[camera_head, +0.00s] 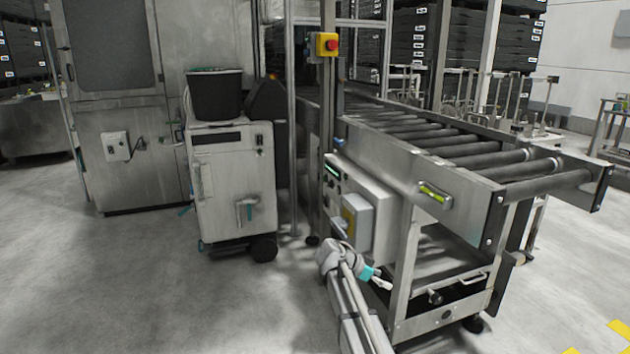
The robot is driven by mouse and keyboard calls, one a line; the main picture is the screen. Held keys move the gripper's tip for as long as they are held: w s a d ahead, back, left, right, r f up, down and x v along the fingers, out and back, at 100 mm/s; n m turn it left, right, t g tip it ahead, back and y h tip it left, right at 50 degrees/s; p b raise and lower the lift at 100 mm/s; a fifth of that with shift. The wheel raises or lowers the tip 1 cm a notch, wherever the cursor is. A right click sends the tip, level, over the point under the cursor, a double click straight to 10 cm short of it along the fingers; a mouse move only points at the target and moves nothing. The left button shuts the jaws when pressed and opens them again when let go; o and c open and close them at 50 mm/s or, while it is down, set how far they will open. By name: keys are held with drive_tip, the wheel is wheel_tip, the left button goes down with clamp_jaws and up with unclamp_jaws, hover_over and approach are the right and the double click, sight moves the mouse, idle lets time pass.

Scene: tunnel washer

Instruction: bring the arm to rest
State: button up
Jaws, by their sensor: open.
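My arm rises from the bottom edge in the camera_head view, in front of the roller conveyor (430,150). It is bent, with a teal band near its end. My gripper (381,284) is small in the picture, just right of the teal band, beside the conveyor's lower frame. It is open, and I see nothing held in it. Whether it touches the frame cannot be told.
A control box (357,222) sits on the conveyor's side, close above my arm. A red emergency button (331,45) is on a post. A white wheeled cabinet (233,185) bearing a black bin (215,95) stands left. The floor at left is clear.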

drive_tip(key=s+a+f+n+y, duration=0.25)
drive_tip(key=s+n+y, duration=0.2)
drive_tip(key=s, duration=0.25)
drive_tip(key=s+a+f+n+y, duration=0.1)
drive_tip(key=s+f+n+y, duration=0.2)
drive_tip(key=s+n, duration=0.35)
drive_tip(key=s+a+f+n+y, duration=0.2)
drive_tip(key=s+f+n+y, duration=0.15)
drive_tip(key=s, duration=0.45)
wheel_tip(320, 180, up, 38)
drive_tip(key=p, duration=3.8)
drive_tip(key=shift+s+n+y, duration=0.2)
drive_tip(key=shift+n+y, duration=0.15)
drive_tip(key=shift+y, duration=0.05)
